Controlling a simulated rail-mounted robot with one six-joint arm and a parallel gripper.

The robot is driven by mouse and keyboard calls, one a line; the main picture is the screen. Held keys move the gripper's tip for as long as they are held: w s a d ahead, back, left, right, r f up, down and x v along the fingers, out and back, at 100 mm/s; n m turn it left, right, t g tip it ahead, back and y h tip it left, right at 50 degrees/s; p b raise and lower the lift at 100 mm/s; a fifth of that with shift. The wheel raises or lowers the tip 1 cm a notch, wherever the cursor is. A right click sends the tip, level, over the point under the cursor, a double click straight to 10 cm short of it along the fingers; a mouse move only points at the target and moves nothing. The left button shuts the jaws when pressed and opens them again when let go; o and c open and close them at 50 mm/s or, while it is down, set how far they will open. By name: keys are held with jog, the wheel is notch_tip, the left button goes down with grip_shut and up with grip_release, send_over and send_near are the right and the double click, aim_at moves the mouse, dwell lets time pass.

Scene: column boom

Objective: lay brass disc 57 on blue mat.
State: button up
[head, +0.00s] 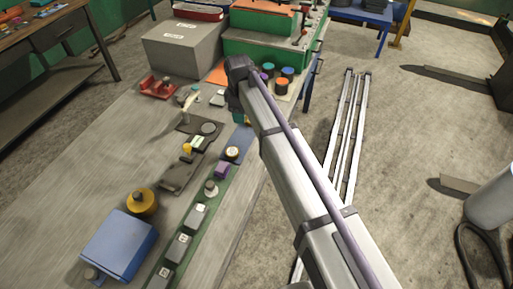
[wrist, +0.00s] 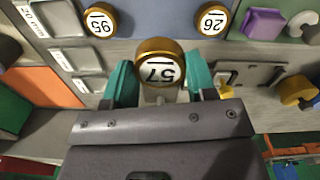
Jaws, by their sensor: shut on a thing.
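Brass disc 57 (wrist: 159,66) is between the teal fingers of my gripper (wrist: 160,84), which is shut on it in the wrist view. Its white numbered face shows to the camera. The blue mat (wrist: 153,18) lies beyond it, and the disc's far edge overlaps the mat in the picture. I cannot tell how high the disc is held. Two other brass discs, one at the left (wrist: 100,20) and one at the right (wrist: 212,19), lie on the mat with a gap between them. In the head view the mat (head: 240,138) is partly hidden by my arm.
A purple block (wrist: 262,23) stands right of the mat. Grey labelled pieces (wrist: 75,57) line its left. A dark plate (wrist: 250,75) lies near the right finger. In the head view, a blue box (head: 118,245) and a grey bin (head: 183,48) stand on the bench.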

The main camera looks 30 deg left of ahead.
jog(key=shift+w+a+f+n, duration=0.1)
jog(key=shift+w+f+n, duration=0.05)
jog(key=shift+w+n, duration=0.15)
jog(key=b, duration=0.6)
send_over(242, 137)
jog(key=f, duration=0.6)
jog(key=shift+s+f, duration=0.2)
jog(key=shift+s, duration=0.05)
jog(key=shift+w+f+b, duration=0.15)
jog(key=shift+f+b, duration=0.2)
jog(key=shift+b, duration=0.05)
jog(key=shift+r, duration=0.15)
notch_tip(242, 137, down, 4)
jog(key=b, duration=0.3)
jog(key=shift+b, duration=0.4)
jog(key=shift+r+p, duration=0.3)
jog(key=shift+r, duration=0.05)
jog(key=shift+c, duration=0.6)
jog(key=shift+f, duration=0.25)
jog(key=o, duration=1.3)
jog(key=shift+c, duration=0.2)
notch_tip(242, 137, up, 13)
jog(key=p, duration=1.2)
jog(key=shift+f, duration=0.25)
